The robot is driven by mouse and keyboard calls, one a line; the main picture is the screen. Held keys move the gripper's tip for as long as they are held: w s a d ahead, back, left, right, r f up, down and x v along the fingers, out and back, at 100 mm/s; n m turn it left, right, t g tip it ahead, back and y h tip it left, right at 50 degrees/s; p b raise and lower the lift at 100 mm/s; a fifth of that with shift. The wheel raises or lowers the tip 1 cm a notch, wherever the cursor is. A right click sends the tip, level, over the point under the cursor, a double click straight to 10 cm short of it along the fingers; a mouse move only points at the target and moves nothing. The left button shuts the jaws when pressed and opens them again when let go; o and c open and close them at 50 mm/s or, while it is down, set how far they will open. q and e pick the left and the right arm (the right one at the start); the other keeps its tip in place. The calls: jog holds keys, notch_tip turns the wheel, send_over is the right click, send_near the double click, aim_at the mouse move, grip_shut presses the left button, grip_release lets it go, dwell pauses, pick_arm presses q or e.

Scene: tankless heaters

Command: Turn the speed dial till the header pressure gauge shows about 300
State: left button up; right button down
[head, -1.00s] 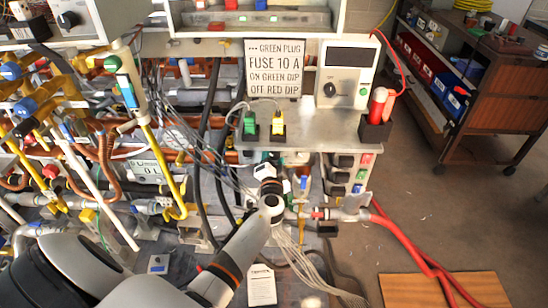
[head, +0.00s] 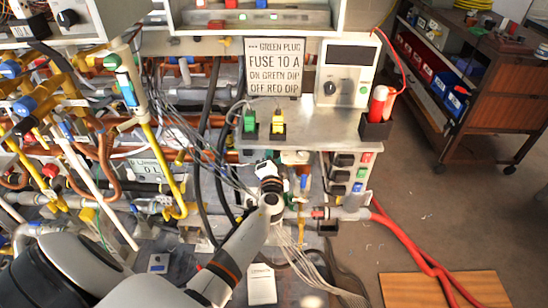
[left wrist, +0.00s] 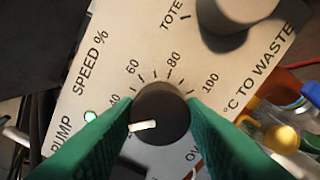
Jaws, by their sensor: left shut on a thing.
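The speed dial (left wrist: 162,113) is a dark round knob on a light panel (left wrist: 215,75) in the left wrist view. Its white pointer points left and slightly down, below the 40 mark of the printed scale. My left gripper (left wrist: 160,110) has green fingers on both sides of the dial and is shut on it. In the head view the gripper (head: 270,168) is below the metal shelf; the dial cannot be made out there. I cannot pick out the header pressure gauge or read it. My right gripper is not in view.
A green light (left wrist: 90,116) shows beside PUMP. Another large knob (left wrist: 235,15) is close above the fingers. In the head view, pipes and cables crowd the left, a metal shelf (head: 310,122) is above the gripper, and red hoses (head: 405,240) run right. A cart (head: 475,90) stands back right.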

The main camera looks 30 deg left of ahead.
pick_arm(q)
jog(key=m+p, duration=0.6)
jog(key=m, duration=2.1)
jog(key=shift+s+p, duration=0.1)
jog(key=shift+p, duration=0.3)
jog(key=shift+f+m+p, duration=0.15)
jog(key=shift+m+p, duration=0.45)
jog(key=shift+m, duration=0.8)
jog(key=o, duration=1)
